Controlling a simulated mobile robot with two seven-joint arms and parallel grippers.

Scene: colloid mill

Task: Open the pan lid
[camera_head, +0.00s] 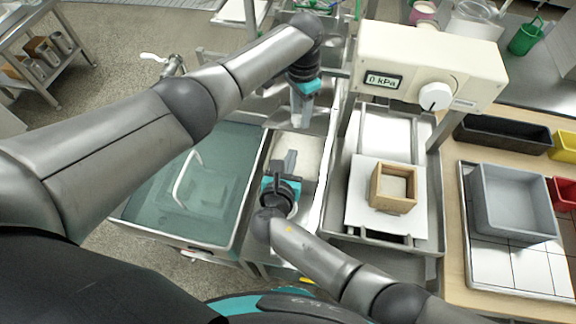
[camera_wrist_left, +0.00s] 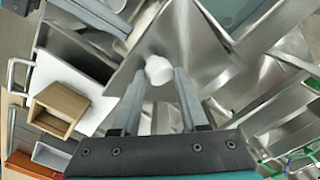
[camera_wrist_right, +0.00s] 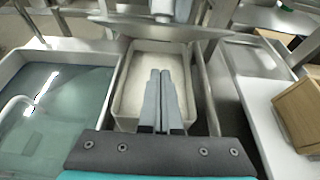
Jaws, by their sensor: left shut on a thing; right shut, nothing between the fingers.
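The pan (camera_wrist_right: 118,100) is a metal rectangular vessel with pale contents, uncovered in the right wrist view; it also shows in the head view (camera_head: 270,152). The shiny metal pan lid (camera_wrist_left: 188,50) has a white knob (camera_wrist_left: 158,70) at the fingertips of my left gripper (camera_wrist_left: 157,90). My left gripper (camera_head: 300,122) is shut on the knob and holds the lid at the pan's far end. The lid (camera_wrist_right: 120,22) appears edge-on there, and I cannot tell whether it touches the pan. My right gripper (camera_wrist_right: 161,75) is shut and empty over the pan; it also shows in the head view (camera_head: 289,160).
A teal-covered tank (camera_head: 215,180) with a white handle is left of the pan. On the right are a wooden box (camera_head: 393,187) on a white plate, a gauge unit (camera_head: 430,62) reading 0 kPa, and a grey bin (camera_head: 512,202) on the table.

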